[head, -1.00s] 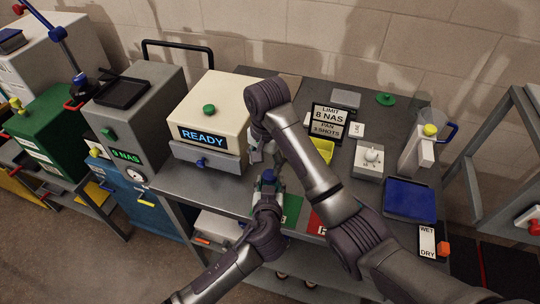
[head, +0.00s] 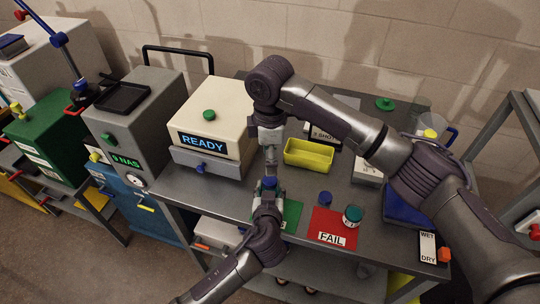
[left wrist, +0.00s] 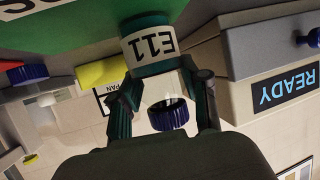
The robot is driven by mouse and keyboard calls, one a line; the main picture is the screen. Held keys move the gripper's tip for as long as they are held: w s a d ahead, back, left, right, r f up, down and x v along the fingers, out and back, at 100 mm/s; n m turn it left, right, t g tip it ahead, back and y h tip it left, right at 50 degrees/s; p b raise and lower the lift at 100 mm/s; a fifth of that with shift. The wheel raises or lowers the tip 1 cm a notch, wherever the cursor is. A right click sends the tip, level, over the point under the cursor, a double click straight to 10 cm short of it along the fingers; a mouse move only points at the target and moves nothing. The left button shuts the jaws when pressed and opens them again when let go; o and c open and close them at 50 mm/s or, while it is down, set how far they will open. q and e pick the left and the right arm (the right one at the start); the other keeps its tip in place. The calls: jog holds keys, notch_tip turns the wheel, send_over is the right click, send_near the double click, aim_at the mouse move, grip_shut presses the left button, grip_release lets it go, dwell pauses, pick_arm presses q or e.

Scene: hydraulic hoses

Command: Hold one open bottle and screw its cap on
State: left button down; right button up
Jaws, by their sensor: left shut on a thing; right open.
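My left gripper (head: 268,200) is shut on a bottle (left wrist: 152,45) labelled E11. The bottle is upright at the green mat (head: 292,213); the left wrist view shows it upside down. A blue ridged cap (left wrist: 168,115) is at its mouth and shows from above in the head view (head: 269,182). I cannot tell how far it is screwed on. My right gripper (head: 270,160) is open, pointing down just above the cap. Its fingers are small and partly hard to make out.
A red FAIL mat (head: 322,226) bears a green-capped bottle (head: 352,214); a small blue-topped thing (head: 325,198) stands near its back left corner. A yellow tray (head: 308,153) lies right of my right gripper. The READY machine (head: 215,120) stands close on the left.

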aim_at(270, 180)
jog(key=shift+f, duration=4)
grip_shut()
jog(key=m, duration=0.5)
jog(key=shift+o, duration=0.7)
grip_release()
jog(key=shift+r, duration=0.15)
notch_tip(270, 180, up, 12)
